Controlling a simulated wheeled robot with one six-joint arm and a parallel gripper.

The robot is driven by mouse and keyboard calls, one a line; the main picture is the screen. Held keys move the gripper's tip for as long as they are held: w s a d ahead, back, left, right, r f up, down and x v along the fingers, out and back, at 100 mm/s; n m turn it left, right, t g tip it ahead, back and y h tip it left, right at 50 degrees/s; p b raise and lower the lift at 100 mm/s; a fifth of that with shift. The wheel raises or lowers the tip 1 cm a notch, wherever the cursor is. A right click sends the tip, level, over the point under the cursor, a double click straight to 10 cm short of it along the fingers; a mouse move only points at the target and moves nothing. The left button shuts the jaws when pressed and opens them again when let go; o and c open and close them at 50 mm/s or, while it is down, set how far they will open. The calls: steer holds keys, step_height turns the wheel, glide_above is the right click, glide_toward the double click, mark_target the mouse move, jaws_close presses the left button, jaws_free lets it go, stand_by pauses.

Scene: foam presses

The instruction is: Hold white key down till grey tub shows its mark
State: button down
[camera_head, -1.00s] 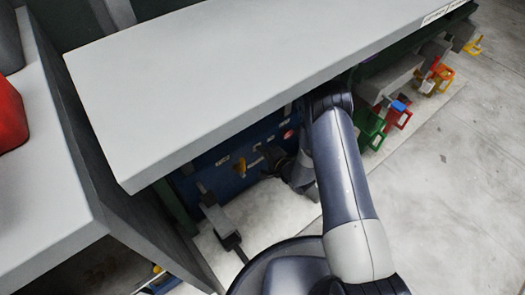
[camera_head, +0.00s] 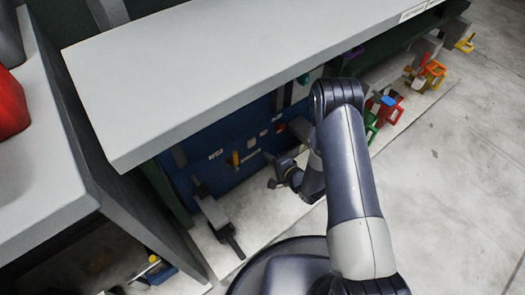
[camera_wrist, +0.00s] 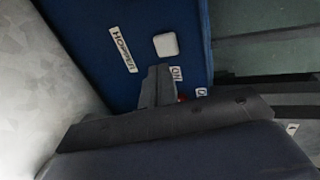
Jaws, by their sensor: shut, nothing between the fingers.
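The white key (camera_wrist: 166,45) is a rounded square on a blue panel, beside a label reading HOPPER. In the head view the white key (camera_head: 251,143) is small, on the blue panel under the counter. My gripper (camera_wrist: 160,72) is shut and empty, with its tips just below the key in the wrist view; they do not cover it. I cannot tell whether the tips touch the panel. In the head view my gripper (camera_head: 269,157) is in front of the panel, below and right of the key. I cannot make out the grey tub or its mark.
The grey counter (camera_head: 230,70) overhangs the blue panel (camera_wrist: 75,25). A yellow lever (camera_head: 236,158) and a red control (camera_head: 280,127) are on the panel. A grey part with a dark handle (camera_head: 212,212) stands lower left. Coloured tubs, including a red one (camera_head: 392,108), stand at right.

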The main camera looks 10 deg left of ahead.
steer(key=p+v, duration=0.1)
steer(key=v, duration=0.4)
steer(key=shift+w+a+f, duration=0.1)
stand_by(0.5)
